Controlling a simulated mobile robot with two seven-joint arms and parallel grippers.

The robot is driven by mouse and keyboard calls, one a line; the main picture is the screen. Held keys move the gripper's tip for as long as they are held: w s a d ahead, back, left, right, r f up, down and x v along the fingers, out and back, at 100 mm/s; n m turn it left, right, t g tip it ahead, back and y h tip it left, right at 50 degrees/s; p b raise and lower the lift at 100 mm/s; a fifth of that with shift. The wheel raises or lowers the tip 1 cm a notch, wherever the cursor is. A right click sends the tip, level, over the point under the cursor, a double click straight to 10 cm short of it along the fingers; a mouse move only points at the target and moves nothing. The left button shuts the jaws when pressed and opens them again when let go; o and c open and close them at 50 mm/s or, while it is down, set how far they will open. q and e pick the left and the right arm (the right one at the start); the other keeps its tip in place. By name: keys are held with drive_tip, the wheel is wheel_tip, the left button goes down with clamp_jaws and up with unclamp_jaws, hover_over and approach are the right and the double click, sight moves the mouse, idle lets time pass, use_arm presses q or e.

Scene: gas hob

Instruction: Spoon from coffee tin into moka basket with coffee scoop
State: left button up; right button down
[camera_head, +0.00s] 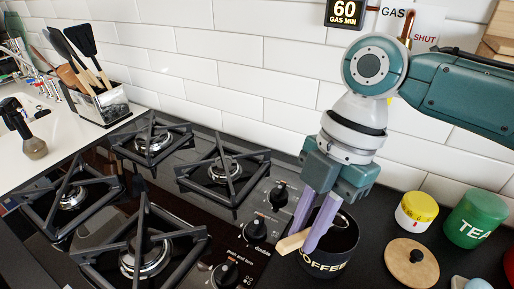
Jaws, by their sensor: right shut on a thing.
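The dark coffee tin (345,243), lettered COFFEE, stands open on the dark worktop at the right of the hob. My right gripper (304,240) points down at the tin's left rim, its purple fingers shut on a pale wooden handle, which I take to be the coffee scoop's (290,243). The handle sticks out to the left of the fingers. The scoop's bowl is hidden, so I cannot tell whether it holds coffee. The moka basket is not identifiable in this view. My left gripper is not in view.
The gas hob (150,205) with black pan supports fills the middle; its knobs (256,227) are close left of the tin. A round wooden lid (411,263), a yellow-lidded jar (416,211) and a green TEA tin (475,219) stand right. A utensil holder (101,104) is back left.

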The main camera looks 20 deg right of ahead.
drive_tip(key=shift+t+h, duration=0.3)
drive_tip(key=shift+h, duration=0.6)
drive_tip(key=shift+s+a+r+p, duration=0.1)
drive_tip(key=shift+a+r+p, duration=0.2)
drive_tip(key=shift+r+p, duration=0.55)
drive_tip(key=shift+s+a+r+p, duration=0.1)
drive_tip(key=shift+a+r+p, duration=0.35)
drive_tip(key=shift+p, duration=0.65)
drive_tip(key=shift+s+a+r+p, duration=0.1)
drive_tip(key=shift+a+r+p, duration=0.1)
drive_tip(key=shift+r+p, duration=0.7)
drive_tip(key=shift+a+r+p, duration=0.1)
drive_tip(key=shift+r+p, duration=0.05)
drive_tip(key=shift+p, duration=0.45)
